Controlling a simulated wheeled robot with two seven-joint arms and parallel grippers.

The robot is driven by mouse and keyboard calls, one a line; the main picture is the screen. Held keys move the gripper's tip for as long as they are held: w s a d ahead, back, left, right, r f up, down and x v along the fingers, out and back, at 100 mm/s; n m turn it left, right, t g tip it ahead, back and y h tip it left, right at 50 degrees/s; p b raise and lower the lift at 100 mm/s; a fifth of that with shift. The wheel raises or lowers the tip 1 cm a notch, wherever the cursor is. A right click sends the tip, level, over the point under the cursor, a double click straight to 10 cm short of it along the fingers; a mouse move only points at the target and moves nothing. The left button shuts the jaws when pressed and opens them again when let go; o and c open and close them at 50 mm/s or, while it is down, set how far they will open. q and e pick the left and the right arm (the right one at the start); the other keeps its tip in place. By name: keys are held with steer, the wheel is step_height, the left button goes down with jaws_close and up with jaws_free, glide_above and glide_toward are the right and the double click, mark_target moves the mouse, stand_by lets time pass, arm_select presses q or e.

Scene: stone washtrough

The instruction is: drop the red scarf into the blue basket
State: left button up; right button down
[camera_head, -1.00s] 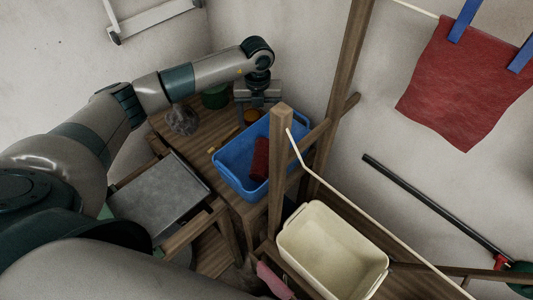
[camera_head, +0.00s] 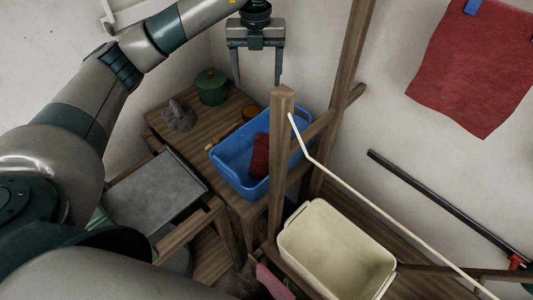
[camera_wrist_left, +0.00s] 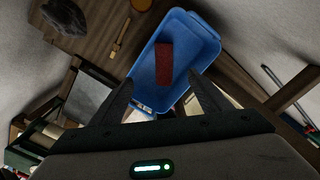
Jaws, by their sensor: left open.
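The blue basket (camera_head: 228,181) stands on the wooden table. In the left wrist view the scarf (camera_wrist_left: 164,63) rests in the basket (camera_wrist_left: 199,36). My left gripper (camera_head: 258,84) is open and empty, raised above and behind the basket, its fingers apart and pointing down. In the wrist view its fingertips (camera_wrist_left: 160,82) frame the basket from above. My right gripper is not in view.
A green pot (camera_head: 211,87) and a grey stone-like lump (camera_head: 178,116) sit on the table (camera_head: 195,140). A red cloth (camera_head: 470,70) hangs pegged at the upper right.

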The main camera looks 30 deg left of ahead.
arm_select(q)
steer(key=shift+r, duration=1.75)
steer(key=shift+f, duration=0.1)
